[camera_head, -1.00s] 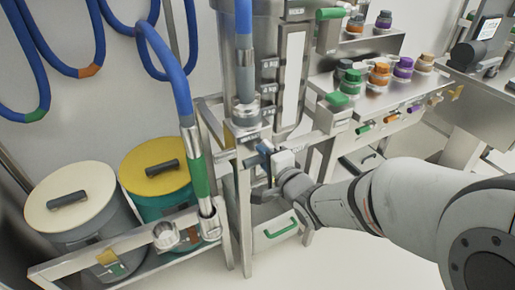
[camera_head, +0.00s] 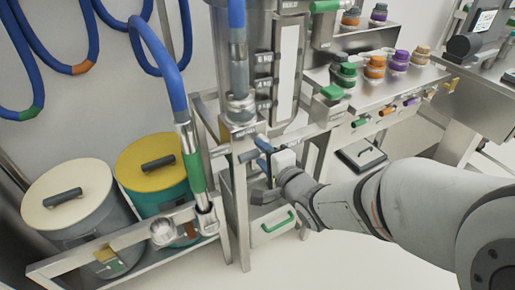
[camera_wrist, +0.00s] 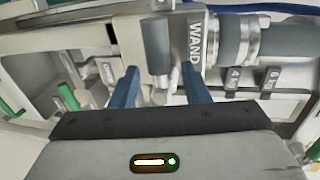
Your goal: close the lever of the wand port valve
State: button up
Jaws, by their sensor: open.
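The wand port valve sits at the pipe marked WAND (camera_wrist: 225,40) in the wrist view. A short grey grip (camera_wrist: 157,50), which looks like its lever, points toward the wrist camera's lower edge. My gripper (camera_wrist: 160,82) is open, with one blue finger on each side of the grip's lower end and a gap on both sides. In the head view my gripper (camera_head: 266,152) is at the front of the steel frame, below the vertical port pipe (camera_head: 239,75).
A blue hose with a green cuff (camera_head: 194,172) hangs just left of my gripper. Two lidded drums, one cream (camera_head: 66,195) and one yellow (camera_head: 152,162), stand further left. A drawer with a green handle (camera_head: 272,228) is below. Open floor lies in front.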

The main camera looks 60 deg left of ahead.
jog(key=d, duration=0.2)
jog(key=d+r, duration=0.1)
jog(key=d, duration=0.2)
jog(key=shift+d, duration=0.3)
jog(key=shift+r, duration=0.1)
